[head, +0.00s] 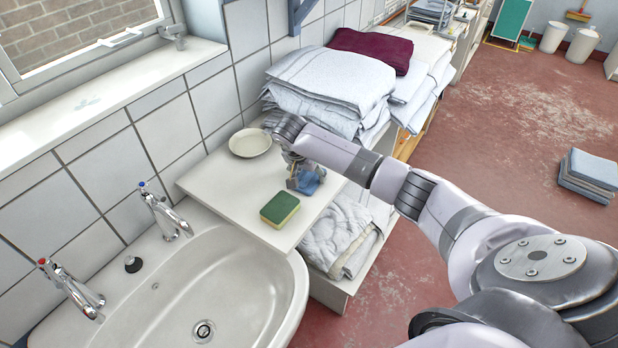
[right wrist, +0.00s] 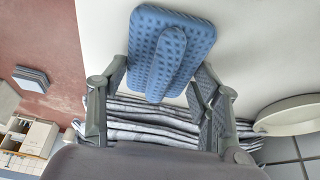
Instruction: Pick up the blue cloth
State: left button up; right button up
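The blue cloth (head: 309,183) lies on the white counter (head: 235,190) behind the sponge, partly hidden by my right gripper (head: 299,176). In the right wrist view the blue cloth (right wrist: 150,70) is a checked, flat piece with a raised fold along its middle. My right gripper (right wrist: 162,82) is open, pointing at the cloth, with one finger on each side of the raised fold. A gap shows between the fold and both fingers. I cannot tell whether the fingertips touch the cloth's flat part. My left gripper is not in view.
A green and yellow sponge (head: 280,209) lies in front of the cloth. A pale dish (head: 250,142) stands at the wall. A sink (head: 180,285) is at front left. Folded linen (head: 330,78) is stacked behind the gripper. More linen (head: 335,237) lies on the shelf below.

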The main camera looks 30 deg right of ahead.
jog(key=c, duration=0.5)
jog(key=shift+r, duration=0.1)
notch_tip(320, 180, up, 20)
jog(key=shift+f+b, duration=0.1)
jog(key=shift+b, duration=0.6)
